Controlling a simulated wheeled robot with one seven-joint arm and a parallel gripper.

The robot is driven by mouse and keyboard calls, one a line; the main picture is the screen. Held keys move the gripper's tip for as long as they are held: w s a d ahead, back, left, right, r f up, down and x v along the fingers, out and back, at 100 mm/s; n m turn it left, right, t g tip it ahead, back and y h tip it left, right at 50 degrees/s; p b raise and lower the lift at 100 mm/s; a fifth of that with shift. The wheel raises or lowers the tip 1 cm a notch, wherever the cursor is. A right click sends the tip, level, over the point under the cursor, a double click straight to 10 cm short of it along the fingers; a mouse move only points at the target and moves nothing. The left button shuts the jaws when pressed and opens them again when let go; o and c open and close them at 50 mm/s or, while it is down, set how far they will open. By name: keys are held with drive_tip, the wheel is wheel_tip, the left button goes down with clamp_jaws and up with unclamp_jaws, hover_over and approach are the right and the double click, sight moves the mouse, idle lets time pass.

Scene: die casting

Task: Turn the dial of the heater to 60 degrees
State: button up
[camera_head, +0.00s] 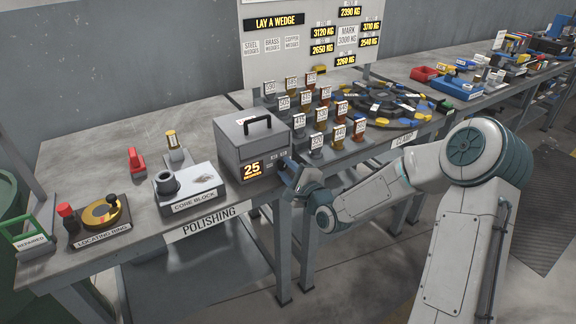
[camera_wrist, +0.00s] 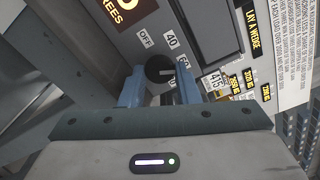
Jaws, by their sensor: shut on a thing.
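The heater (camera_head: 240,150) is a grey box with a black top handle on the bench. Its orange display (camera_head: 253,170) reads 25. In the wrist view its dial (camera_wrist: 158,68) is a round black knob with a light line on its face running to the right. Labels OFF (camera_wrist: 146,39), 40 (camera_wrist: 171,39) and a partly hidden 60 (camera_wrist: 183,63) sit around it. I cannot tell exactly which label the line meets. My gripper (camera_wrist: 160,92) has its two blue fingers on either side of the dial, shut on it. In the head view my gripper (camera_head: 288,168) is at the heater's front right.
A core block (camera_head: 188,190) and a locating ring (camera_head: 100,215) stand left of the heater. Several numbered wedges (camera_head: 320,125) stand on the right, with a round holder (camera_head: 385,103) beyond them. A white sign board (camera_head: 300,45) rises behind. The floor before the bench is clear.

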drive_tip(key=shift+m, duration=0.5)
drive_tip(key=o, duration=1)
drive_tip(key=shift+c, duration=0.2)
drive_tip(key=shift+f, duration=0.1)
drive_tip(key=shift+s, duration=0.1)
